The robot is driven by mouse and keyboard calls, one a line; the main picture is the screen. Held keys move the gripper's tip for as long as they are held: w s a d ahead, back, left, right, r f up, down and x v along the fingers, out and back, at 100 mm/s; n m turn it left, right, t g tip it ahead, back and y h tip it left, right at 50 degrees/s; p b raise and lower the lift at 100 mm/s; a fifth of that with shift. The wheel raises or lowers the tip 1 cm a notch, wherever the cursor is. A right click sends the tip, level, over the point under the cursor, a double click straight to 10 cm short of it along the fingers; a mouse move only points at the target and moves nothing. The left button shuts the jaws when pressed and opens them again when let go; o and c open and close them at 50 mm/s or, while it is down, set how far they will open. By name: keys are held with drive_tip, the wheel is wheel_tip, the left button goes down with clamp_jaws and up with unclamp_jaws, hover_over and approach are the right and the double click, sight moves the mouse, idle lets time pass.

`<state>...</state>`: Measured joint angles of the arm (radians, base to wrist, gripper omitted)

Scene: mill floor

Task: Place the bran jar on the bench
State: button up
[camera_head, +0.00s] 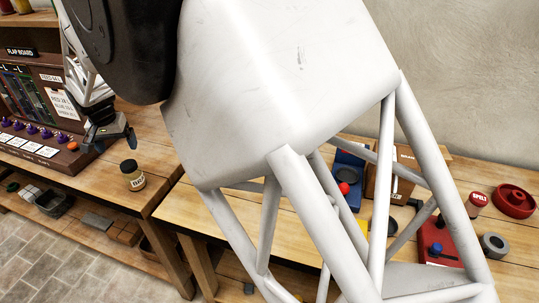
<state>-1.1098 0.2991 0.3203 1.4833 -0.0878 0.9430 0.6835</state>
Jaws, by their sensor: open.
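A small jar (132,175) with a dark lid and a pale label stands upright on the right end of the left wooden bench (155,150). The label is too small to read with certainty, but it looks like the bran jar. My gripper (112,143) is open and empty, up and to the left of the jar and apart from it. The jar is in full view, near the bench's front edge.
A flap board console (40,110) with purple knobs stands left of my gripper. A lower shelf holds a dark basket (55,203).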

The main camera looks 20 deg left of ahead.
drive_tip(key=w+d+r, duration=0.3)
drive_tip(key=d, duration=0.4)
drive_tip(key=w+d+r+m, duration=0.1)
drive_tip(key=w+d+r, duration=0.25)
drive_tip(key=d, duration=0.45)
drive_tip(key=w+d+r, duration=0.2)
drive_tip(key=w+d, duration=0.2)
drive_tip(key=d, duration=0.3)
drive_tip(key=d+r+m, duration=0.1)
drive_tip(key=d+r, duration=0.2)
drive_tip(key=d, duration=1)
drive_tip(key=d+r+m, duration=0.1)
drive_tip(key=d+r, duration=0.1)
drive_tip(key=d, duration=1)
drive_tip(key=s+d+r+m+t, duration=0.1)
drive_tip(key=s+d, duration=0.3)
drive_tip(key=d, duration=0.6)
drive_tip(key=s+d, duration=0.4)
drive_tip(key=d, duration=0.7)
drive_tip(key=s+d+f, duration=0.2)
drive_tip(key=s+d, duration=0.5)
drive_tip(key=s+d+f+m, duration=0.1)
drive_tip(key=s+d+f, duration=0.2)
drive_tip(key=s+d, duration=0.3)
drive_tip(key=shift+s+d+m+h, duration=0.3)
drive_tip(key=shift+s+d+h, duration=0.1)
drive_tip(key=shift+s, duration=0.55)
